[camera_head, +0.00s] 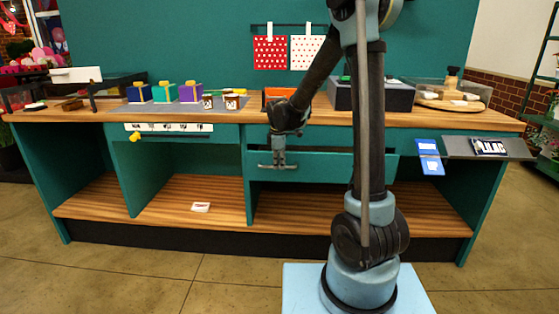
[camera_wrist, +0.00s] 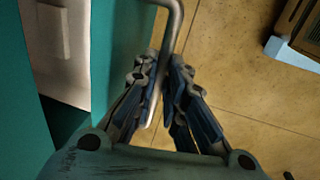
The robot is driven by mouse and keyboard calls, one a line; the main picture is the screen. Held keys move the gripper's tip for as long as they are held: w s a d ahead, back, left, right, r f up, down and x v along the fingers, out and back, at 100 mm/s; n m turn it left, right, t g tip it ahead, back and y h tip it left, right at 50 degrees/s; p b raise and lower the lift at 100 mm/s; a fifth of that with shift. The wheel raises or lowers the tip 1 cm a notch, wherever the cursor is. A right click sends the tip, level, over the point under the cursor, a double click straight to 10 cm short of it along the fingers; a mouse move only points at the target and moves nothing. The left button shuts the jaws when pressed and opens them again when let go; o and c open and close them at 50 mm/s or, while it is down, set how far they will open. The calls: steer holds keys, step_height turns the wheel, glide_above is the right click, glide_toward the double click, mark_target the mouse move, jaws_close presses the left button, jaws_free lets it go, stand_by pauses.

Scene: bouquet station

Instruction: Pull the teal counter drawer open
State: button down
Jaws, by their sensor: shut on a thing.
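The teal counter drawer (camera_head: 335,168) stands partly open below the counter top, with its front out from the counter. In the wrist view its teal front panel (camera_wrist: 120,45) runs along the left, with a pale interior (camera_wrist: 75,75) behind it. The grey bar handle (camera_head: 264,166) is on the drawer front; in the wrist view the handle (camera_wrist: 174,25) passes between the fingers. My gripper (camera_head: 279,158) points down at the drawer front. In the wrist view my gripper (camera_wrist: 164,72) is shut around the handle. My arm hides part of the drawer's right side.
The wooden counter top (camera_head: 225,115) holds blue, teal and purple boxes (camera_head: 165,93), jars (camera_head: 232,101) and a dark grey bin (camera_head: 390,97). A small white card (camera_head: 201,207) lies on the lower shelf (camera_head: 170,195). A blue card (camera_head: 429,156) hangs at right. The floor (camera_head: 130,275) in front is clear at left.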

steer(key=s, duration=1.5)
steer(key=shift+a, duration=0.3)
steer(key=c, duration=1.7)
jaws_free()
steer(key=shift+o, duration=0.2)
steer(key=shift+r, duration=0.15)
step_height(320, 180, up, 12)
steer(key=s, duration=0.2)
steer(key=shift+f, duration=0.25)
steer(key=shift+s+d, duration=0.1)
